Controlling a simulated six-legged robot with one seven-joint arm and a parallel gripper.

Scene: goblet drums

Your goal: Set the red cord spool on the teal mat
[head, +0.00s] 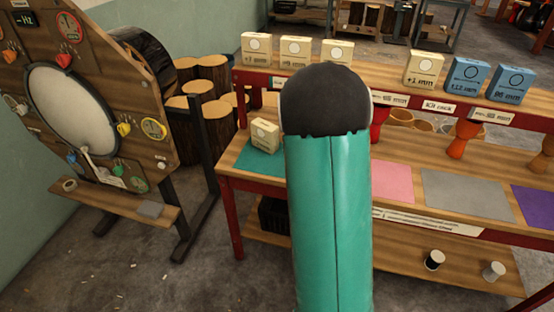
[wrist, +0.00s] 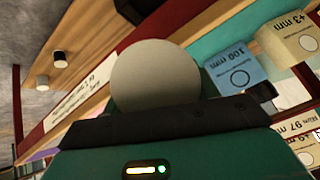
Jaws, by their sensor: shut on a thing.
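In the wrist view, my gripper (wrist: 170,120) is shut on a spool, whose pale round end (wrist: 155,80) faces the camera. The spool's cord is hidden, so its red colour does not show. In the head view, my arm hides the gripper and the held spool. The teal mat (head: 257,161) lies at the left end of the table, partly behind my arm. A teal surface also shows beyond the spool in the wrist view (wrist: 225,42). I cannot tell whether the spool touches the mat.
A cream box (head: 265,135) stands on the teal mat's back part. Pink (head: 391,181), grey (head: 468,194) and purple (head: 536,205) mats lie to the right. A black spool (head: 434,260) and a white spool (head: 493,271) stand on the lower shelf. Labelled boxes line the raised shelf.

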